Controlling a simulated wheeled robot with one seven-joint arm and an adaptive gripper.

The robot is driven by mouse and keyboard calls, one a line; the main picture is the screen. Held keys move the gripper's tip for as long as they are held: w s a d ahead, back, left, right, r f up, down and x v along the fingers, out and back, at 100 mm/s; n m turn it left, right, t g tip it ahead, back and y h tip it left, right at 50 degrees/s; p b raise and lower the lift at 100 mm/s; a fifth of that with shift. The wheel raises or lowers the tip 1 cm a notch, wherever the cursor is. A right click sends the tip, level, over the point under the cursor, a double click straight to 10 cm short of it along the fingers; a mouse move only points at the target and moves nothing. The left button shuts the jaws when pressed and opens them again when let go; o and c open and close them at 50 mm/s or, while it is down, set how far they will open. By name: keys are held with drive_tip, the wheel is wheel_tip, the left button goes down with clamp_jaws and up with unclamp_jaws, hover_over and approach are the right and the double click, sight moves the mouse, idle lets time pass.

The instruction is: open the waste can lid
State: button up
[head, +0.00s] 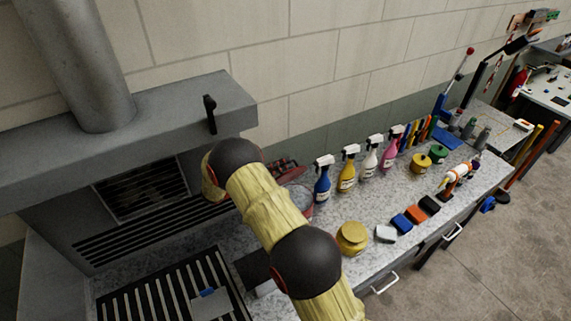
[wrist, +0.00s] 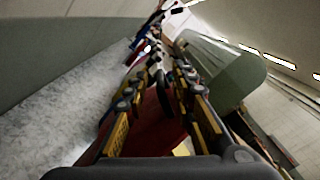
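A red can with a pale rim (head: 298,196) stands on the counter, partly behind my arm, and I take it as the waste can. A red and dark piece (head: 286,168) shows just behind it; I cannot tell whether this is its lid or how far it is raised. My gripper is hidden behind my arm in the head view. In the wrist view my gripper (wrist: 163,80) has its two yellow-and-black fingers apart. A dark red surface (wrist: 160,125) shows beyond and between them; contact cannot be told.
Several spray bottles (head: 347,170) line the back of the counter, right of the can. A yellow jar (head: 352,238) and several small blocks (head: 402,222) lie nearer the front edge. A grey hood (head: 150,125) and slatted grille (head: 165,290) are at left.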

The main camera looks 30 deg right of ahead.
drive_tip(key=a, duration=1)
drive_tip(key=shift+w+a, duration=0.2)
drive_tip(key=shift+w, duration=0.15)
drive_tip(key=shift+c, duration=0.5)
